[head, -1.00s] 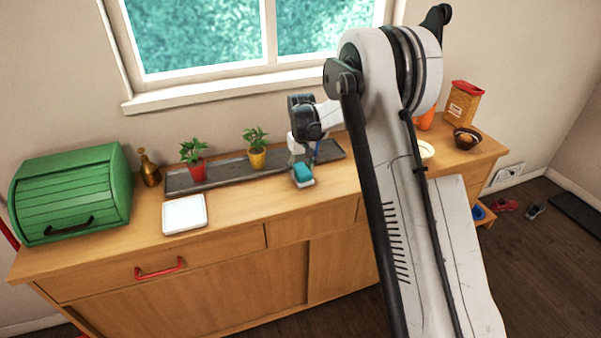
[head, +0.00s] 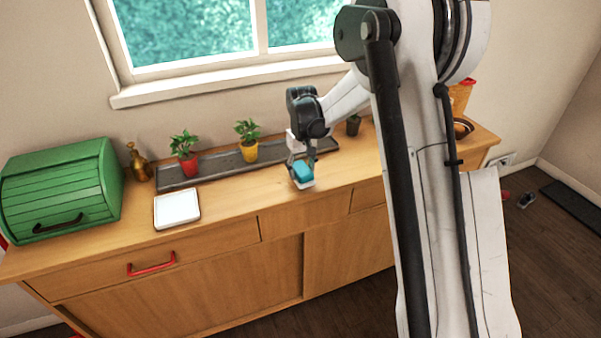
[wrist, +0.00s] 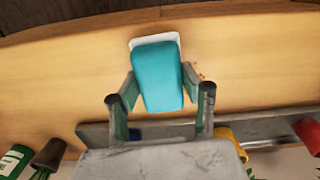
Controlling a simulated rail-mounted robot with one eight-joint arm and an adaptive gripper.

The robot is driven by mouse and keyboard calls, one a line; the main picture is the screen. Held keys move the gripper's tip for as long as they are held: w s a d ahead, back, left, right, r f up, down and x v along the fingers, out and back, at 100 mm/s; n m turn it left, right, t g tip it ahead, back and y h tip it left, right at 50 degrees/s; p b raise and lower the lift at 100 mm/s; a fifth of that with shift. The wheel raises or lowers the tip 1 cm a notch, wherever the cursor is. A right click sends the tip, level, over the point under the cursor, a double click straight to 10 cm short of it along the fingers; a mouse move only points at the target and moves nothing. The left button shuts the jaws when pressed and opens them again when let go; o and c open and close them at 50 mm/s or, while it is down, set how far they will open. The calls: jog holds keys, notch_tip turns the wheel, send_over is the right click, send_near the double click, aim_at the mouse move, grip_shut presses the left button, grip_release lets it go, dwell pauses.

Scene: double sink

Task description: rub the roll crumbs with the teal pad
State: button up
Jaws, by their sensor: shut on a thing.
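The teal pad (head: 303,173) is a rounded block held at the front part of the wooden counter, right of the white square tray. It also shows in the wrist view (wrist: 157,75). A white piece (wrist: 143,41) shows along its far end; I cannot tell whether it is part of the pad or lies under it. My gripper (wrist: 158,84) is shut on the pad, one finger on each side. A few small orange-brown crumbs (wrist: 201,76) show on the wood just right of the pad in the wrist view. The pad may hide others.
A long grey tray (head: 215,168) with a red potted plant (head: 188,164) and a yellow one (head: 249,151) runs behind. The white square tray (head: 177,208) and green bread box (head: 62,189) are left. A brown bowl (head: 463,128) is right. Wood between tray and pad is clear.

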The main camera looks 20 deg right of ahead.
aim_at(302, 168)
jog(key=shift+r+p, duration=1)
jog(key=shift+r, duration=1.8)
